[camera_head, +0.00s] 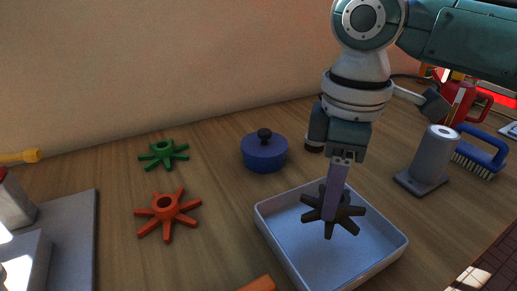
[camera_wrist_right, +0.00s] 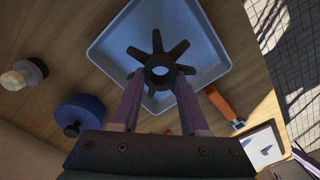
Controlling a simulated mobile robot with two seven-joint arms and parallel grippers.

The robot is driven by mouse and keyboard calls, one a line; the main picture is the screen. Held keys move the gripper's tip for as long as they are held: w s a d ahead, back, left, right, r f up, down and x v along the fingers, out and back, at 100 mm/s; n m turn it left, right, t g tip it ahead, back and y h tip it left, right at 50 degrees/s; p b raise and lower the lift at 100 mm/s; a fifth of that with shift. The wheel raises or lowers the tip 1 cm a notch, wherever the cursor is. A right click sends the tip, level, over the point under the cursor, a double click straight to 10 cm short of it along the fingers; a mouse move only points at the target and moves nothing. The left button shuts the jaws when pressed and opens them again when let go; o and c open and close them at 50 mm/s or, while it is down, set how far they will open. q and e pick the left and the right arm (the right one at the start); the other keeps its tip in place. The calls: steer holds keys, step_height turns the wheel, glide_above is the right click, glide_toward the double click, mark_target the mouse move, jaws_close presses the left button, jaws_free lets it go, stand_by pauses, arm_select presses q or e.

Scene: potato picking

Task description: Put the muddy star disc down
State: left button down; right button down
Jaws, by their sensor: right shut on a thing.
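The muddy star disc (camera_head: 345,211) is dark brown with several stubby arms around a central hub. My right gripper (camera_head: 333,212) points down and is shut on the disc at its hub; in the right wrist view the disc (camera_wrist_right: 160,72) sits between the two fingertips (camera_wrist_right: 158,82). The disc is over the pale blue-grey tray (camera_head: 380,258), within its rim in the head view. I cannot tell whether it touches the tray floor. The tray (camera_wrist_right: 113,40) otherwise looks empty. My left gripper is not in view.
A green star disc (camera_head: 163,154) and an orange-red one (camera_head: 167,213) lie left of the tray. A blue lidded pot (camera_head: 264,155) stands behind it. A grey cylinder on a base (camera_head: 433,157) and a blue brush (camera_head: 483,148) are at right. An orange object (camera_head: 258,285) lies in front.

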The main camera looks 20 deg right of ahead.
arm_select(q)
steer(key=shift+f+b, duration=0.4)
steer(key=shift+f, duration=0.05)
arm_select(e)
steer(key=shift+f, duration=2.7)
steer(key=shift+f, duration=0.2)
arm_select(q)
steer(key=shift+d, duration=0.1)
arm_select(e)
steer(key=shift+c, duration=2.1)
jaws_free()
steer(key=shift+r, duration=0.1)
